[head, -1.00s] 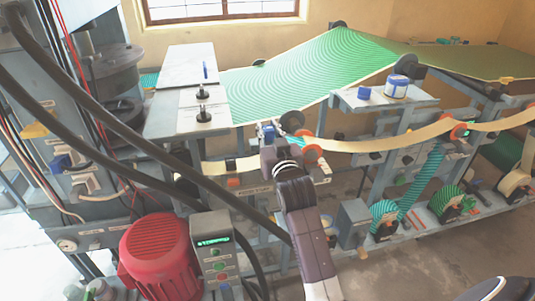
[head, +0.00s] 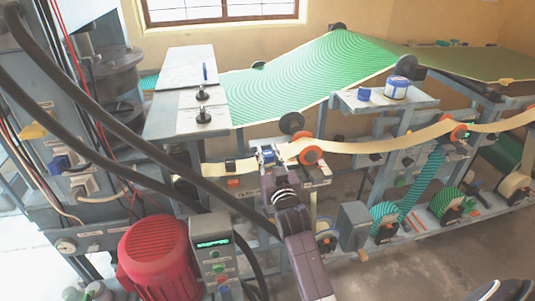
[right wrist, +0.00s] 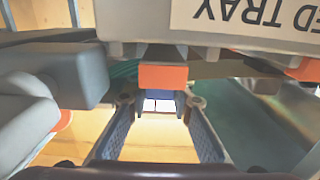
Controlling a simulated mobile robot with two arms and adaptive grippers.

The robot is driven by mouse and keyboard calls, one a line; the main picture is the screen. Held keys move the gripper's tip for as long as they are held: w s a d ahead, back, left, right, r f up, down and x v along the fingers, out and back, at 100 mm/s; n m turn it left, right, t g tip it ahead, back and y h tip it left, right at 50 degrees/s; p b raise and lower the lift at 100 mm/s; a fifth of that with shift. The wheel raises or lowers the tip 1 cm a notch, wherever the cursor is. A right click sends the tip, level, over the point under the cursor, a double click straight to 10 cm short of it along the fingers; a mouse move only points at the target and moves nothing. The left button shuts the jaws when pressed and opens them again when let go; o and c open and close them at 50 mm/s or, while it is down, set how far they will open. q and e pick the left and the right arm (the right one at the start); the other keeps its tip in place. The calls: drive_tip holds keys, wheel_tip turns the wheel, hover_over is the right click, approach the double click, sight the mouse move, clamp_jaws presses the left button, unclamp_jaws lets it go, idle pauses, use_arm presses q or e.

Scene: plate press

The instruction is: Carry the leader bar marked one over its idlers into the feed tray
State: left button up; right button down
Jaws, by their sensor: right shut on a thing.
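My right gripper (head: 268,156) is shut on the leader bar (right wrist: 165,102), a small dark blue piece showing between its fingers in the right wrist view. The number on the bar is not readable. A cream strip (head: 375,146) runs from the gripper rightward past the orange idlers (head: 307,155). The feed tray's label (right wrist: 250,14), partly cut off and reading "ED TRAY" upside down, is close above the gripper in the right wrist view. An orange block (right wrist: 163,77) sits just beyond the fingertips. My left gripper is not in view.
A red motor (head: 155,255) and a grey control box (head: 213,250) stand at the front left. Black hoses cross the left side. A green-patterned sheet (head: 310,75) slopes above.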

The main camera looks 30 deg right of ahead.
drive_tip(key=shift+f, duration=0.55)
drive_tip(key=c, duration=1.7)
unclamp_jaws()
drive_tip(key=shift+r, duration=0.1)
drive_tip(key=shift+r, duration=0.25)
drive_tip(key=shift+r+p, duration=0.3)
drive_tip(key=shift+r, duration=0.25)
drive_tip(key=shift+f+b+v, duration=0.2)
drive_tip(key=shift+b+v, duration=0.4)
drive_tip(key=shift+v, duration=5.4)
